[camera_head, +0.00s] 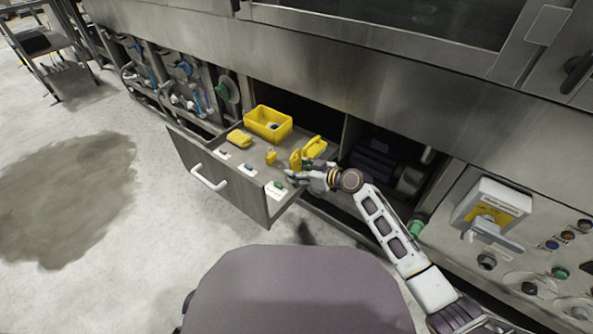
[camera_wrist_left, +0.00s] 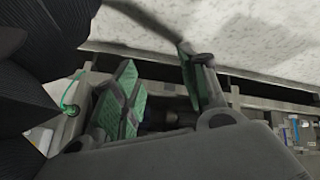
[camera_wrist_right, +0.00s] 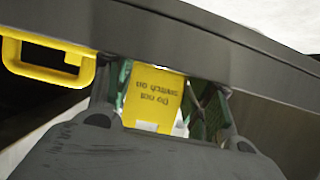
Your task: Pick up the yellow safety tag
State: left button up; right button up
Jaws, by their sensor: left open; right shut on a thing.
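The yellow safety tag (camera_wrist_right: 152,98), printed "Do not switch on", sits between the fingers of my right gripper (camera_wrist_right: 163,88) in the right wrist view. My right gripper is shut on it. In the head view the tag (camera_head: 295,160) shows as a small yellow patch at my right gripper (camera_head: 299,172), over the right end of the open drawer (camera_head: 208,163). Whether the tag touches the drawer is unclear. My left gripper (camera_wrist_left: 166,85) is open and empty in the left wrist view and is out of the head view.
The drawer also holds a yellow bin (camera_head: 268,124), a yellow block-like item (camera_head: 239,138), a small yellow padlock-like item (camera_head: 271,157) and a yellow handled item (camera_head: 315,147). A control panel (camera_head: 530,262) stands at the right. Open floor (camera_head: 110,120) lies left, with a dark wet patch.

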jog(key=shift+r, duration=0.1)
jog(key=shift+r+p, duration=0.35)
jog(key=shift+r, duration=0.35)
pick_arm(q)
notch_tip(320, 180, up, 7)
jog(key=a+g+y+p, duration=0.1)
jog(key=p, duration=0.2)
jog(key=shift+s+a+f+m, duration=0.2)
jog(key=shift+a+m, duration=0.05)
jog(key=shift+m, duration=0.05)
pick_arm(e)
notch_tip(320, 180, up, 8)
jog(key=shift+r, duration=0.25)
pick_arm(q)
jog(key=shift+s, duration=0.1)
